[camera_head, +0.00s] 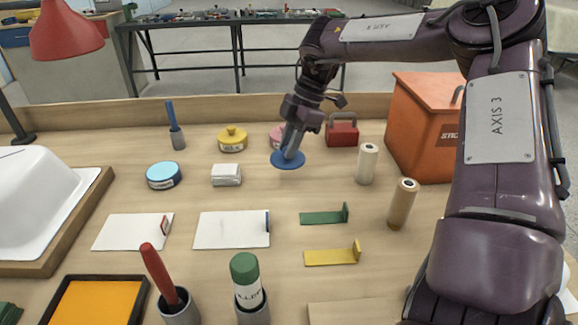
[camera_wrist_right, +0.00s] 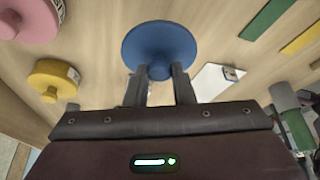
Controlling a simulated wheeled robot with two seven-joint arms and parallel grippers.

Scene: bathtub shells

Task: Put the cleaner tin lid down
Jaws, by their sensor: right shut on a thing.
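The blue round lid (camera_head: 288,160) is at the middle back of the table in the head view. My right gripper (camera_head: 289,147) is above it, shut on its knob. In the right wrist view the blue lid (camera_wrist_right: 160,42) is held at the tips of the two fingers (camera_wrist_right: 160,78). The lid looks roughly level and low over the wood; I cannot tell whether it touches the table. A blue tin (camera_head: 163,176) with a pale blue top and no knob stands to the left. My left gripper is not in view.
A yellow knobbed tin (camera_head: 232,140) and a partly hidden pink one (camera_head: 275,131) stand behind. A red weight-like box (camera_head: 342,131), a cream roll (camera_head: 367,164) and an orange box (camera_head: 420,125) are to the right. Bare wood lies in front.

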